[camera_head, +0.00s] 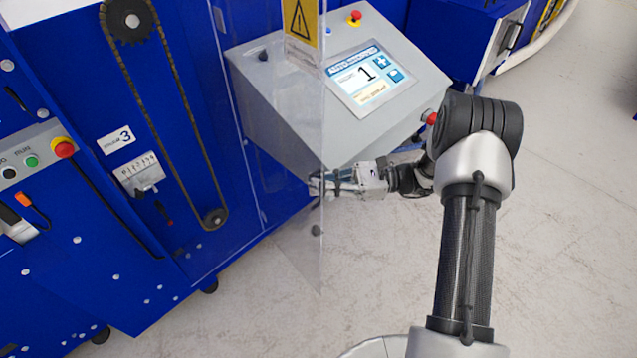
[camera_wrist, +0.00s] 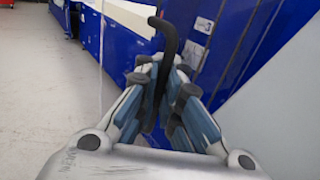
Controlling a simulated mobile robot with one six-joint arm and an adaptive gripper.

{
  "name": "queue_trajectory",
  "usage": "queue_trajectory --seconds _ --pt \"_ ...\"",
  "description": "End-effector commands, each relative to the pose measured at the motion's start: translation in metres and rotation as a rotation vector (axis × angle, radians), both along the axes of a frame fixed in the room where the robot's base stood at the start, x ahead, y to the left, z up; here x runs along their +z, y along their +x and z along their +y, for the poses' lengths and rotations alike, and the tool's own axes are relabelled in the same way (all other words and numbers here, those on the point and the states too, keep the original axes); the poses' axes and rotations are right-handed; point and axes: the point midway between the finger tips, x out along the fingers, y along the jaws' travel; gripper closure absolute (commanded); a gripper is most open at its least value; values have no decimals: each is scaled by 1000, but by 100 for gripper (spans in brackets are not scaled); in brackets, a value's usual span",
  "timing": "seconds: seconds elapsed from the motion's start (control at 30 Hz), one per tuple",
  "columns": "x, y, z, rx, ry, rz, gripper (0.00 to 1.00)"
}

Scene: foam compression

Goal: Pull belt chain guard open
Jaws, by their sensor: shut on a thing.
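The belt chain guard (camera_head: 300,250) is a clear panel on the blue machine, with a yellow warning label (camera_head: 301,20) at its top. It stands out at an angle from the machine face in the head view, so the chain (camera_head: 160,100) and its sprockets show. My gripper (camera_head: 322,184) is at the guard's outer edge. In the wrist view my gripper (camera_wrist: 158,70) has its fingers closed around a black curved handle (camera_wrist: 168,40). The handle's lower part is hidden between the fingers.
A grey control console (camera_head: 300,110) with a screen (camera_head: 368,75) and a red button stands behind the guard, close above my gripper. Red emergency button (camera_head: 63,148) and switches sit on the machine's left. Pale floor (camera_head: 560,200) is clear at right.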

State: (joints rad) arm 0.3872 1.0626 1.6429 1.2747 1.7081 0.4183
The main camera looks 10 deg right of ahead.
Motion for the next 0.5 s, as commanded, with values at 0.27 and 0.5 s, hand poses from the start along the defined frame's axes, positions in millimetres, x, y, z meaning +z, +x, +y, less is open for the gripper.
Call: queue_trajectory --seconds 0.27,0.5 --pt "-3 -2 0 3 -3 9 90" --pt "-2 -2 0 2 -3 4 84"
